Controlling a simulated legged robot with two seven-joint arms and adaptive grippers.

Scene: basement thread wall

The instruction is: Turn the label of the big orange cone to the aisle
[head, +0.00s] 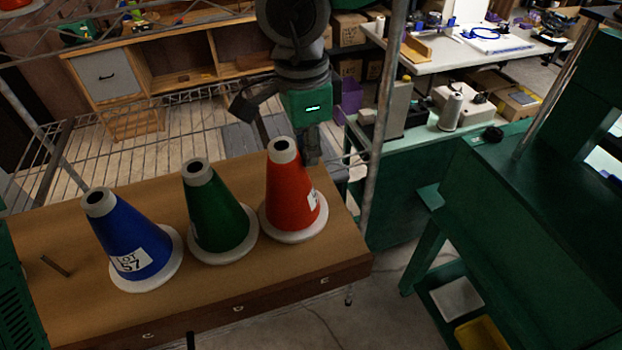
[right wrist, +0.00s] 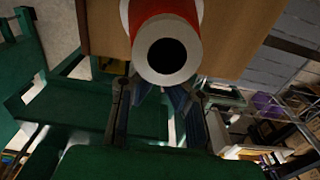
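The big orange cone (head: 291,198), red-orange with a white collar and white base, stands upright at the right end of the brown shelf board (head: 190,292). A white label (head: 313,200) shows only partly, on its right side. My right gripper (head: 288,136) is at the cone's far side near its top, fingers spread. In the right wrist view the cone's white collar (right wrist: 181,72) is large, and the fingers (right wrist: 160,95) are apart below it. I cannot tell whether they touch the cone. My left gripper is not in view.
A green cone (head: 218,215) stands close left of the orange one, and a blue cone (head: 130,235) with a "LOT 57" label stands farther left. A metal post (head: 385,115) rises right of the board. Green machinery (head: 510,210) stands at right.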

